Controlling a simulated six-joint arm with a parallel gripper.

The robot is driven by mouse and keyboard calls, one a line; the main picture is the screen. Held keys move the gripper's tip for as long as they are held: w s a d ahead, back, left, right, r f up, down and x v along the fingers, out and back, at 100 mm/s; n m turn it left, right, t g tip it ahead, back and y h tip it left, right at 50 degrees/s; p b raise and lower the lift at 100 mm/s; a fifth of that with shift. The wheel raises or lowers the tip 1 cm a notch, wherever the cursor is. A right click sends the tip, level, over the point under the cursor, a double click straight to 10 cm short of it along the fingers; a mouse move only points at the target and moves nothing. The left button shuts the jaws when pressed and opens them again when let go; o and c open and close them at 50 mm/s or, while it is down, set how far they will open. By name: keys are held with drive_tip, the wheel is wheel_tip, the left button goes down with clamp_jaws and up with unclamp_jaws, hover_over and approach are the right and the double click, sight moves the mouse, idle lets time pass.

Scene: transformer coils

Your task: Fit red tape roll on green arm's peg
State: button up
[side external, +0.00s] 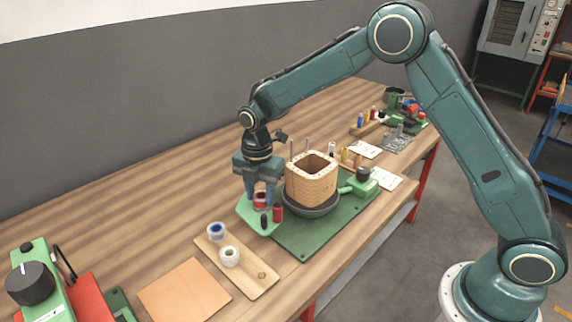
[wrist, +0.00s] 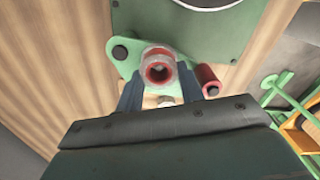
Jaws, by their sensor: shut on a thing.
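The red tape roll (side external: 260,199) is between the fingers of my gripper (side external: 262,191), which is shut on it over the green arm (side external: 246,213). In the wrist view the roll (wrist: 158,66) shows its open bore between the fingertips (wrist: 160,76). The green arm (wrist: 133,66) lies beneath it. A dark peg (wrist: 119,52) stands left of the roll, and a separate dark red cylinder (wrist: 208,78) stands right of it. I cannot tell whether the roll is around a peg or above one; the fingers and roll hide what is below.
A wooden coil form (side external: 311,181) stands in a dark round dish on the green base plate (side external: 300,241), close right of my gripper. A wooden tray (side external: 247,278) in front holds a blue-centred roll (side external: 217,231) and a white roll (side external: 230,256).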

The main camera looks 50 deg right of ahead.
idle(0.3)
drive_tip(key=o, duration=1.4)
drive_tip(key=shift+r, duration=2.45)
